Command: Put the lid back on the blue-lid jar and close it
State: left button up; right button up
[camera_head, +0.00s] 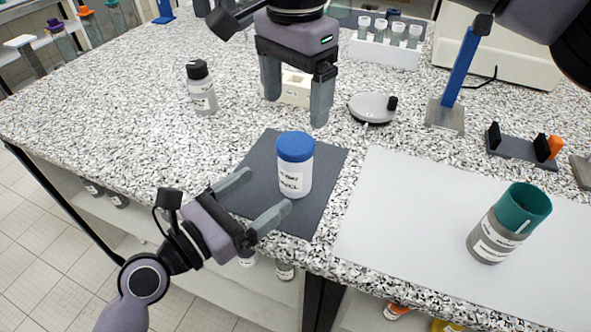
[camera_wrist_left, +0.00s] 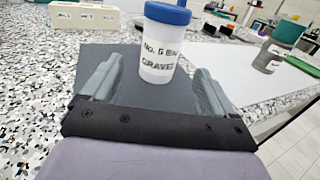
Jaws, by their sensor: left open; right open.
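The white jar (camera_head: 295,180) stands upright on a dark grey mat (camera_head: 325,160), with its blue lid (camera_head: 295,146) sitting on top. I cannot tell whether the lid is screwed tight. My left gripper (camera_head: 258,195) is open and low over the mat, its fingers pointing toward the jar. In the left wrist view the jar (camera_wrist_left: 157,62) and blue lid (camera_wrist_left: 168,13) stand just beyond and between the open fingertips (camera_wrist_left: 157,78). My right gripper (camera_head: 295,105) is open and empty, pointing down behind the jar, apart from it.
A white sheet (camera_head: 400,210) lies to the right, with a grey jar with a green top (camera_head: 508,225) on it. A black-capped bottle (camera_head: 202,90), a round scale-like dish (camera_head: 372,107) and a blue-post stand (camera_head: 455,80) are farther back. The counter's left part is clear.

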aim_at(303, 163)
pick_arm(q)
jog(key=x, duration=1)
jog(key=shift+w+d, duration=0.15)
jog(key=shift+d, duration=0.05)
grip_shut()
pick_arm(e)
jog(key=m, duration=0.9)
jog(key=shift+f, duration=0.1)
jog(key=shift+f, duration=3.95)
jog(key=shift+c, duration=0.3)
